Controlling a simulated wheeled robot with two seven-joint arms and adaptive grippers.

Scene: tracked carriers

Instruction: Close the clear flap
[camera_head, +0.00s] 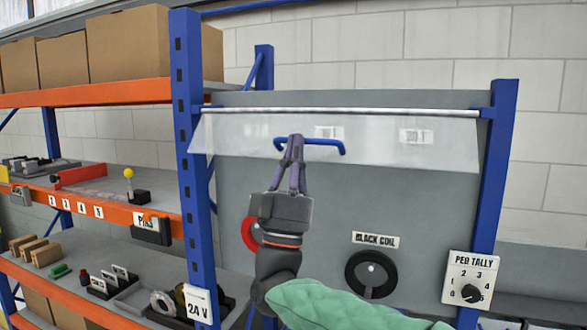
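The clear flap (232,137) is a see-through sheet hinged along a metal rod (340,111) between two blue posts. It tilts outward from the grey panel behind it, its lower edge standing off the panel. A blue bar handle (326,142) is fixed near its lower edge. My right gripper (294,145) reaches up from below, its fingers drawn together on the left part of this handle. The fingertips hide a bit of the handle. My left gripper is not in view.
Below the flap, the grey panel (330,205) carries a black round coil (372,274), a red ring partly hidden by my gripper, and a peg tally dial (470,280). On the left, a rack with orange beams (90,93) holds boxes and small parts.

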